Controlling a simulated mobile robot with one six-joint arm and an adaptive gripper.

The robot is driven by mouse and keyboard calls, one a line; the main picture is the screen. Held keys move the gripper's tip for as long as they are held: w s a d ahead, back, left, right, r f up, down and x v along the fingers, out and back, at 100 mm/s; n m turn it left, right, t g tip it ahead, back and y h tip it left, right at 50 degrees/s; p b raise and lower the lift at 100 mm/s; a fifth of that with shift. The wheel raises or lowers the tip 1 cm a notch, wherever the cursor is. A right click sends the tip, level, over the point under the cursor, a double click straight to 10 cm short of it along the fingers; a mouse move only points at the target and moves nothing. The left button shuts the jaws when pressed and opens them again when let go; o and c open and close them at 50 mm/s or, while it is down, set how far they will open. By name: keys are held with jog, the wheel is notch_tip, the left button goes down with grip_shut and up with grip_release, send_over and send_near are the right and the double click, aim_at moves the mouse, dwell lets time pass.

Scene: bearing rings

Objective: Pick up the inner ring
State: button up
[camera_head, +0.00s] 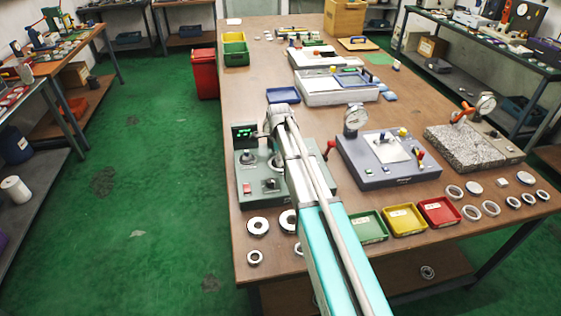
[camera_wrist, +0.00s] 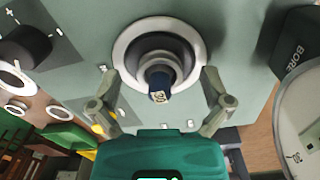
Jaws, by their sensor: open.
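In the wrist view, a wide pale ring (camera_wrist: 122,42) sits on the face of a grey-green bench device. A darker grey ring (camera_wrist: 147,58) lies within it, around a dark central post (camera_wrist: 160,80). I cannot tell for sure which part is the inner ring. My gripper (camera_wrist: 160,88) is open, with one finger on each side of the post, near the lower edge of the pale ring. Nothing is between the fingers except the post seen beyond them; contact cannot be told. In the head view, my arm covers part of the device (camera_head: 247,165).
Loose rings lie on the table, such as one at the front left (camera_head: 257,226) and several at the right (camera_head: 471,212). Green (camera_head: 370,237), yellow (camera_head: 404,233) and red (camera_head: 438,225) trays stand in front. A dial gauge (camera_wrist: 302,120) stands close at right in the wrist view.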

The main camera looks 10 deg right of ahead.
jog(key=c, duration=1.4)
jog(key=shift+o, duration=0.2)
jog(key=shift+r, duration=0.15)
notch_tip(320, 180, up, 3)
jog(key=p, duration=0.3)
jog(key=s+r+p, duration=0.9)
jog(key=s+p, duration=0.1)
jog(key=s, duration=0.4)
jog(key=shift+r, duration=0.35)
